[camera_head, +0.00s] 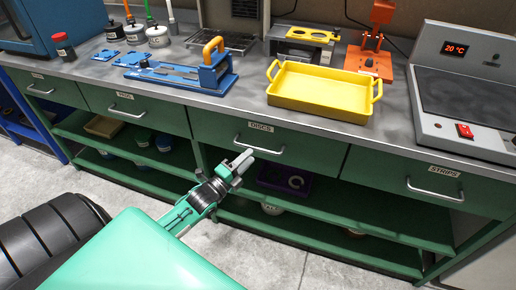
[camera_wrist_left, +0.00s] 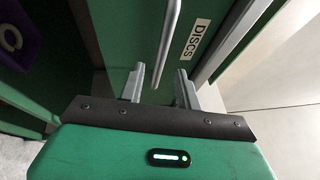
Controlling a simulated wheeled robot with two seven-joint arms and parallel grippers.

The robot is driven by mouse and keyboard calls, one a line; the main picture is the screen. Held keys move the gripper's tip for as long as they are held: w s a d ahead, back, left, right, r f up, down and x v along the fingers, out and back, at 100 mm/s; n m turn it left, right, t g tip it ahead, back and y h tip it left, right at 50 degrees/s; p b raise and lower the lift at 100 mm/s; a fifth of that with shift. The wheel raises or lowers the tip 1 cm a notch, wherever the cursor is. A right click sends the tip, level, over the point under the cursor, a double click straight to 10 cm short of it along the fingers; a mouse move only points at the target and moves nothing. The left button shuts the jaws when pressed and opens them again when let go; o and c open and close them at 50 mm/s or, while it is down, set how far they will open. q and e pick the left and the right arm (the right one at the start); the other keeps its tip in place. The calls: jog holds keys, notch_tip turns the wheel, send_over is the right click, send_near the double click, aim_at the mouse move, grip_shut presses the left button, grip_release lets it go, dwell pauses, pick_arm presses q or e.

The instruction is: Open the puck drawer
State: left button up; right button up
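The drawer labelled DISCS (camera_head: 300,146) is a green front under the worktop and looks shut. Its metal bar handle (camera_head: 257,150) is at the middle of the front. No label clearly reads "puck"; the small label on the drawer to its left (camera_head: 150,112) is hard to read. My left gripper (camera_head: 242,160) is just in front of the DISCS handle. In the left wrist view its two fingers (camera_wrist_left: 160,78) are apart, and the handle (camera_wrist_left: 168,40) runs down between them in the picture. I see no firm contact. My right gripper is not in view.
The STRIPS drawer (camera_head: 443,186) is at the right. Open green shelves (camera_head: 330,213) below hold a purple bin (camera_head: 284,184). On the worktop stand a yellow tray (camera_head: 320,103), a blue press (camera_head: 215,72) and a hot plate (camera_head: 468,98). Open floor lies in front.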

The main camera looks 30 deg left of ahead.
aim_at(258, 148)
pick_arm(q)
jog(key=shift+x, duration=2.7)
jog(key=shift+f, duration=0.1)
grip_shut()
